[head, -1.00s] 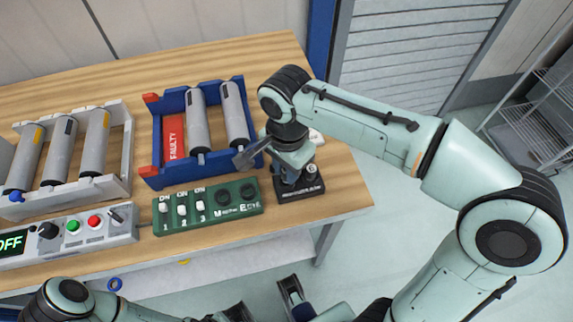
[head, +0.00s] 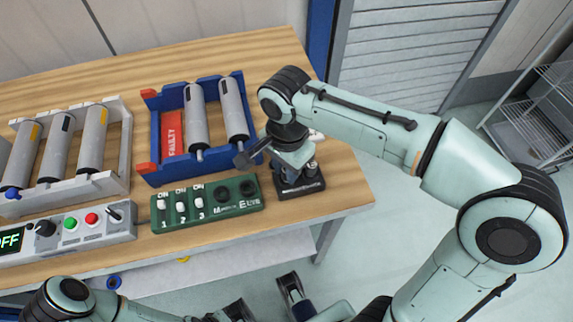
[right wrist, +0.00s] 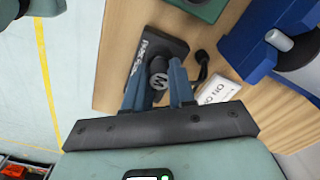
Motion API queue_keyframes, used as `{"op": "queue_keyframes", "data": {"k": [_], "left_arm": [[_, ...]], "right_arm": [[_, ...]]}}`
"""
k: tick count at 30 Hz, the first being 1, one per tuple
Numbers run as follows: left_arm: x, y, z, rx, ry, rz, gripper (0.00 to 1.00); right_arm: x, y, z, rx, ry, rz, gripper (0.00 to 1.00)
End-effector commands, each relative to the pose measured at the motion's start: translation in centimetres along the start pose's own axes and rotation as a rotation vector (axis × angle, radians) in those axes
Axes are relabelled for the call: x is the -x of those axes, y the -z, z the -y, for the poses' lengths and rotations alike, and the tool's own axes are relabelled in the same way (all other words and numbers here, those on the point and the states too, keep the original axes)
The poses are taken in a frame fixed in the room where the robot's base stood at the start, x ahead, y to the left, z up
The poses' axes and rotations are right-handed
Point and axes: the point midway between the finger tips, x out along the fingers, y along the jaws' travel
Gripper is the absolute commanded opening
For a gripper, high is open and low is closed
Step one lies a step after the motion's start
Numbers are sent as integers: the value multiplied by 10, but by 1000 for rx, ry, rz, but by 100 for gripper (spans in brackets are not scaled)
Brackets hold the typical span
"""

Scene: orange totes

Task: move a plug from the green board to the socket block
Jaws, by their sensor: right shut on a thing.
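The green board (head: 178,223) lies near the front of the table, with white switches numbered 1 to 3 and two black round parts at its right end. The black socket block (head: 303,189) stands to its right; it also shows in the right wrist view (right wrist: 172,46). My right gripper (right wrist: 158,92) is over the block, shut on a grey-topped plug (right wrist: 158,80) marked M. The plug is upright at the block; the fingers hide its lower end, so I cannot tell how deep it sits. My left arm shows at the bottom left; its finger state is unclear.
A blue rack (head: 160,178) with grey cylinders and a red FAULTY label stands behind the board. A white rack (head: 118,183) and a control box (head: 125,236) reading OFF are at left. A white box (right wrist: 218,90) lies behind the block. The table's right edge is close.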

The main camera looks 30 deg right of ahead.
Motion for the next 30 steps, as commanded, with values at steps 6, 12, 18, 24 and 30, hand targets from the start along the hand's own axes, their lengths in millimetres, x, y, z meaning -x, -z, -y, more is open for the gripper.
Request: {"op": "queue_keyframes", "data": {"k": [6,12,18,24,30], "left_arm": [[-2,0,1,0,0,0,0],[-1,0,0,0,0,0,0],[-1,0,0,0,0,0,0],[6,6,-4,-3,-6,-21,0],[16,-2,-5,-1,-1,-2,0]], "right_arm": [[-3,0,0,0,-1,0,0],[-3,0,0,0,0,0,54],[-3,0,0,0,0,0,54],[10,0,1,0,3,0,54],[56,0,1,0,5,-1,54]]}}
